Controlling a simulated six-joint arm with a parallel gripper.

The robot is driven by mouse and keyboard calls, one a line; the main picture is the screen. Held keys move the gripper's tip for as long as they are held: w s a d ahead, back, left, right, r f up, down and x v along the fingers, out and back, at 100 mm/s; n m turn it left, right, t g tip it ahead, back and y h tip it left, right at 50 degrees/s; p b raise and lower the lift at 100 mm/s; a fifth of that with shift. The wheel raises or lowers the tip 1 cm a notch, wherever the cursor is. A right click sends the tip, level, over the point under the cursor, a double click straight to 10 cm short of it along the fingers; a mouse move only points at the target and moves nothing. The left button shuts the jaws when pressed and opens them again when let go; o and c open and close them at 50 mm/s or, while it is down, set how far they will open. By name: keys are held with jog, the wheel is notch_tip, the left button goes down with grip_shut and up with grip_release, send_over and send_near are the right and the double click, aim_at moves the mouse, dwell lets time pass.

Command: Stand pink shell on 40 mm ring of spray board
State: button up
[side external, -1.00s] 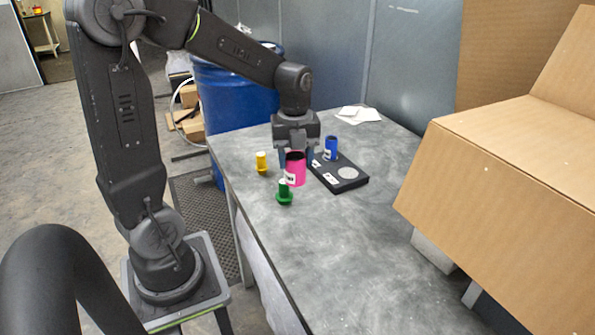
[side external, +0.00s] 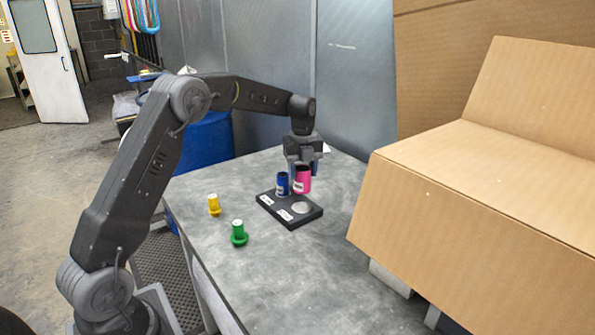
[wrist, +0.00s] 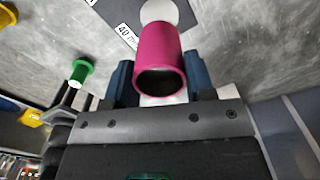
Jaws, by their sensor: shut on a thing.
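The pink shell (side external: 303,181) is an open-topped tube, held upright between the fingers of my gripper (side external: 303,169). In the side view it appears over the back of the black spray board (side external: 297,222), to the right of a blue shell (side external: 282,184). The board has a pale round spot (side external: 301,207) and white labels. In the wrist view the pink shell (wrist: 158,50) sits between the blue fingers (wrist: 160,82), with a pale disc (wrist: 172,11) just beyond it and a label reading 40 m beside it. The gap beneath the shell is hard to judge.
A yellow peg-like piece (side external: 214,205) and a green one (side external: 238,233) stand on the grey table (side external: 300,270), left of the board. A large cardboard box (side external: 450,200) borders the table on the right. The front of the table is clear.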

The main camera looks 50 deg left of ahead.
aim_at(302, 187)
jog(key=shift+f, duration=0.1)
jog(key=shift+f, duration=1.9)
jog(key=shift+f, duration=0.9)
jog(key=o, duration=1)
jog(key=shift+r, duration=0.1)
notch_tip(302, 187, up, 13)
jog(key=shift+r, duration=0.35)
